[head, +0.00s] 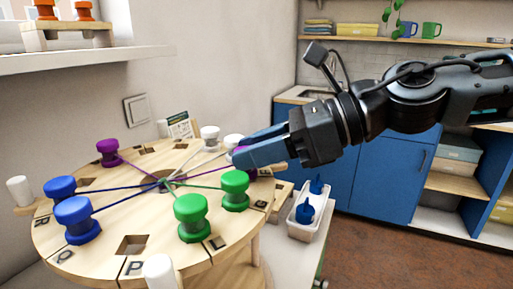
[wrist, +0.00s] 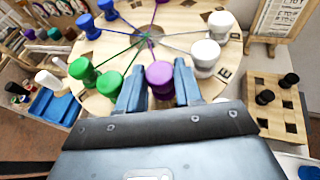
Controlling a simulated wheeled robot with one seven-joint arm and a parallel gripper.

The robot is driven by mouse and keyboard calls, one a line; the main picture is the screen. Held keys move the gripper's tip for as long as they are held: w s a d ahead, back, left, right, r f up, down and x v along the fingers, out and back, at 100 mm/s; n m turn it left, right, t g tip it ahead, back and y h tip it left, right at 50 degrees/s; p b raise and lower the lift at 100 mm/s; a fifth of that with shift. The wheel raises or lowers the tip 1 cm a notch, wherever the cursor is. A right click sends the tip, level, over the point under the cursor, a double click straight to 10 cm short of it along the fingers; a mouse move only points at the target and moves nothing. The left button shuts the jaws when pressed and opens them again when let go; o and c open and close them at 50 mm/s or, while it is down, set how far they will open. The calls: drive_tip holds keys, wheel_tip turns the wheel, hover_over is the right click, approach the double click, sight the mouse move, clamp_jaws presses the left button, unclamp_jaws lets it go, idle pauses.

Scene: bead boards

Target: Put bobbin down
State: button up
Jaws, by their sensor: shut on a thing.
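My gripper (head: 244,149) reaches in from the right over the far right rim of a round wooden board (head: 140,168). Its blue fingers are shut on a purple bobbin (wrist: 160,77), seen between them in the wrist view. In the head view the fingers mostly hide this bobbin (head: 239,152). A thread runs from it to the board's centre. I cannot tell whether its foot is in a slot or above the board. Other bobbins stand around the rim: purple (head: 108,152), blue (head: 76,219), green (head: 191,217) and white (wrist: 205,58).
An empty square slot (head: 132,245) shows at the board's near edge. White pegs (head: 158,272) stick up at the rim. A white bin (head: 304,219) with blue things is right of the board. A small holed board with black pegs (wrist: 265,97) is right in the wrist view.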

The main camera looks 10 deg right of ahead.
drive_tip(key=shift+f+b, duration=0.3)
drive_tip(key=shift+f, duration=0.05)
drive_tip(key=o, duration=1)
drive_tip(key=shift+r, duration=0.1)
drive_tip(key=shift+o, duration=0.2)
drive_tip(key=shift+r+p, duration=0.15)
drive_tip(key=shift+p, duration=0.15)
drive_tip(key=v, duration=1.2)
drive_tip(key=shift+b, duration=0.4)
